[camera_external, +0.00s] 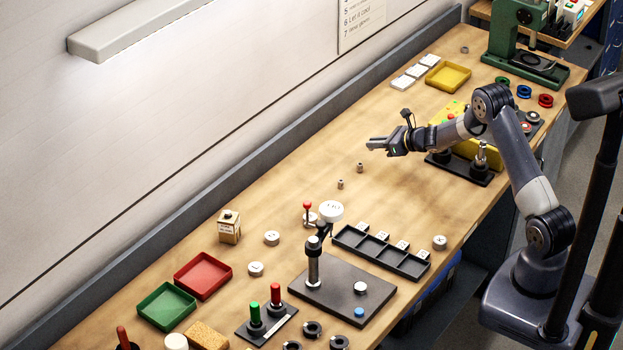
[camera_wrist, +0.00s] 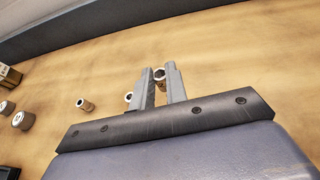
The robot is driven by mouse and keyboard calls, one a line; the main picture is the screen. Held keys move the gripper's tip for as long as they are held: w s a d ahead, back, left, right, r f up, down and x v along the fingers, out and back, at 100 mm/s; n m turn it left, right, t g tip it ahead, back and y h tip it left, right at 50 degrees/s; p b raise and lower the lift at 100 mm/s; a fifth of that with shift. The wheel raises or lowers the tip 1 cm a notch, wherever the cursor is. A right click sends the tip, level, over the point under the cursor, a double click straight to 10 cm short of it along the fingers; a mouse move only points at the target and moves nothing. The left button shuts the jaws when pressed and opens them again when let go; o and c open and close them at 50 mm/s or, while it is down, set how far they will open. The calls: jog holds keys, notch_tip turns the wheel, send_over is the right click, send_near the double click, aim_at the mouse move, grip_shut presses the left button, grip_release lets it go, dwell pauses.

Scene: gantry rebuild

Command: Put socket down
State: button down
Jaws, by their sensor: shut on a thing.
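My gripper (camera_external: 374,145) is stretched out over the bench towards the wall. In the wrist view its two fingers (camera_wrist: 161,86) are closed on a small metal socket (camera_wrist: 159,74), with the open end of the socket showing between the tips. In the external view the held socket is too small to make out. Two more small sockets stand on the bench below and left of my gripper, one nearer (camera_external: 360,167) and one farther (camera_external: 340,184). In the wrist view one shows left of the fingers (camera_wrist: 86,104), and another is partly hidden behind the left finger (camera_wrist: 128,97).
The wooden bench (camera_external: 300,185) is clear around and beyond the gripper. A yellow tray (camera_external: 448,76) and white blocks (camera_external: 403,82) lie towards the back. A black divided tray (camera_external: 375,255), a black fixture plate (camera_external: 330,300), and red (camera_external: 203,276) and green (camera_external: 166,307) trays fill the front.

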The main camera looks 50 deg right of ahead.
aim_at(375, 163)
jog(key=shift+f+p, duration=0.45)
jog(key=shift+f, duration=1.75)
jog(key=shift+f, duration=0.15)
jog(key=c, duration=1.4)
grip_release()
jog(key=shift+r, duration=0.2)
jog(key=b+v, duration=0.3)
jog(key=v, duration=0.9)
